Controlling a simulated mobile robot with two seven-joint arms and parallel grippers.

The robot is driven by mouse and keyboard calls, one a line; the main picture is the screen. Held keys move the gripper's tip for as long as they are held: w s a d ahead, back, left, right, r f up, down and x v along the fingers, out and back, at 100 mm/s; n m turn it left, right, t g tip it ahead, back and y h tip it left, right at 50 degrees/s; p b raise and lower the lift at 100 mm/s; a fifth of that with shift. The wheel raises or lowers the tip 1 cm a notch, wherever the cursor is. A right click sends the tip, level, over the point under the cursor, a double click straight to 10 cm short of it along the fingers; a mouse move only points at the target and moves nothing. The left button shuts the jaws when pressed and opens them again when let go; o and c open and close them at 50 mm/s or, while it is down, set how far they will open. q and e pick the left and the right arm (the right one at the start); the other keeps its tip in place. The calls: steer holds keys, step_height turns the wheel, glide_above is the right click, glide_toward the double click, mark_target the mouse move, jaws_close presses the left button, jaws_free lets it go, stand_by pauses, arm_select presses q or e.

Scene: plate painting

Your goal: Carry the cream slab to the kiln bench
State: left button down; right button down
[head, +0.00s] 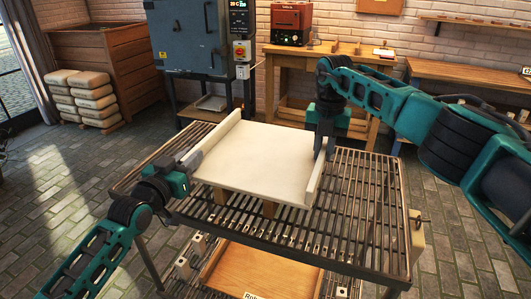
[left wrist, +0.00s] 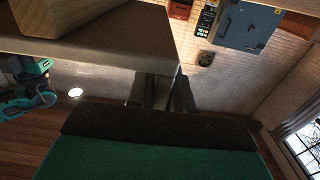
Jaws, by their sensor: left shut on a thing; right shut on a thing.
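The cream slab (head: 255,158) is a flat board with a raised strip along its left and right sides. It lies level over a slatted metal rack table (head: 345,215), with wooden blocks (head: 270,209) under it; I cannot tell whether it touches them. My left gripper (head: 190,162) is shut on its left side strip. My right gripper (head: 325,140) is shut on its right side strip. In the left wrist view the slab (left wrist: 110,45) fills the upper left, its edge at the dark fingers (left wrist: 165,92). A wooden bench (head: 330,68) stands behind, beside a blue-grey kiln (head: 190,35).
A red box-shaped device (head: 291,22) stands on the wooden bench. Another bench (head: 470,72) is at the back right. Stacked sacks (head: 85,95) stand at the left near a wooden cabinet (head: 105,60). A wooden tray (head: 255,272) is on the rack's lower shelf. Paved floor (head: 60,170) is clear at left.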

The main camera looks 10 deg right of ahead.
stand_by(0.9)
arm_select(q)
steer(key=shift+w+r, duration=0.1)
steer(key=shift+r, duration=0.3)
arm_select(e)
steer(key=shift+w+r, duration=0.2)
steer(key=shift+r, duration=0.05)
